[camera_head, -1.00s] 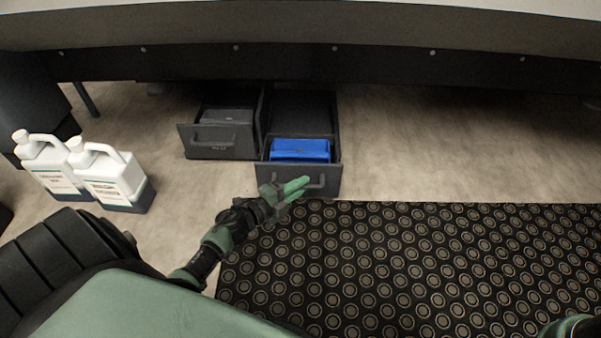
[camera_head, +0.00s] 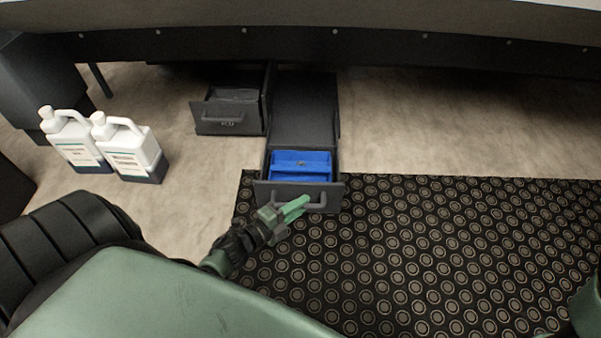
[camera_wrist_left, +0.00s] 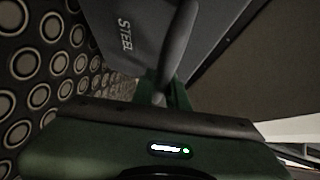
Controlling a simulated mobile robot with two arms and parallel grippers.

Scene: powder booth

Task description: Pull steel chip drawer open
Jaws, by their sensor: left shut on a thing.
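The steel chip drawer (camera_head: 262,192) is the right one of two dark drawers under the bench in the head view. It stands well out, with a blue bin (camera_head: 300,165) inside. In the left wrist view its front (camera_wrist_left: 125,35) reads "STEEL". My left gripper (camera_head: 294,208) is at the drawer's front and shut on its bar handle (camera_head: 318,203). The handle also shows in the left wrist view (camera_wrist_left: 178,40), running between my green fingers. A small green part at the right edge of the head view may be my right arm; its gripper is not in view.
A second dark drawer (camera_head: 228,117) stands partly open to the left. Two white jugs (camera_head: 75,138) stand on the floor at the left. A black mat with ring patterns (camera_head: 430,250) covers the floor at the front right.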

